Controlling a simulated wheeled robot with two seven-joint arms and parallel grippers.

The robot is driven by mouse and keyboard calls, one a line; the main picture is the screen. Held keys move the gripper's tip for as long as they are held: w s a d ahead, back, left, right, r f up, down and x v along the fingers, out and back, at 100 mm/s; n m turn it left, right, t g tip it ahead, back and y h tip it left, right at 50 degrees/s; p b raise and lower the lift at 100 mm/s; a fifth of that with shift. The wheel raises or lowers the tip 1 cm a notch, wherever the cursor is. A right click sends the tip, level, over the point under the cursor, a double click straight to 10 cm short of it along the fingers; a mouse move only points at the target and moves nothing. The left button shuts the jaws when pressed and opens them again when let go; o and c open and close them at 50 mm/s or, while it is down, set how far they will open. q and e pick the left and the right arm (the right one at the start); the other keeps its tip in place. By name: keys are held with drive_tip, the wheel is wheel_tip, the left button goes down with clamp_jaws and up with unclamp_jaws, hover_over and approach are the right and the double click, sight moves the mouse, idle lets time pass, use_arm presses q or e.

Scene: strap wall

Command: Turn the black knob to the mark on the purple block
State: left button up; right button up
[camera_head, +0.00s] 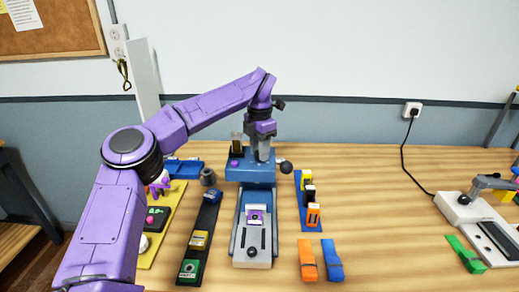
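A small purple block (256,215) with a pale face and a dark spot, possibly the black knob, sits on the grey track of a blue fixture in the middle of the table. Its mark is too small to make out. A small black knob-like part (252,251) shows nearer on the same track. My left gripper (263,156) points down over the rear of the blue fixture (247,174), behind the purple block and apart from it. Its fingers are too small to tell open from shut. My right gripper is not in view.
Orange (307,260) and blue (332,259) clips lie in front. A grey lever device (470,207) stands far right. Table between is clear.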

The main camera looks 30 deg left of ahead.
use_arm(q)
drive_tip(key=shift+n, duration=0.3)
drive_tip(key=n+b, duration=0.2)
drive_tip(key=n, duration=0.3)
drive_tip(key=n+b, duration=0.2)
drive_tip(key=n, duration=0.2)
drive_tip(key=shift+n+b, duration=0.3)
drive_tip(key=shift+n, duration=0.8)
drive_tip(key=shift+r, duration=0.1)
drive_tip(key=o, duration=1)
drive_tip(key=shift+o, duration=0.2)
wheel_tip(320, 180, up, 10)
drive_tip(key=p, duration=0.3)
drive_tip(key=shift+r, duration=0.25)
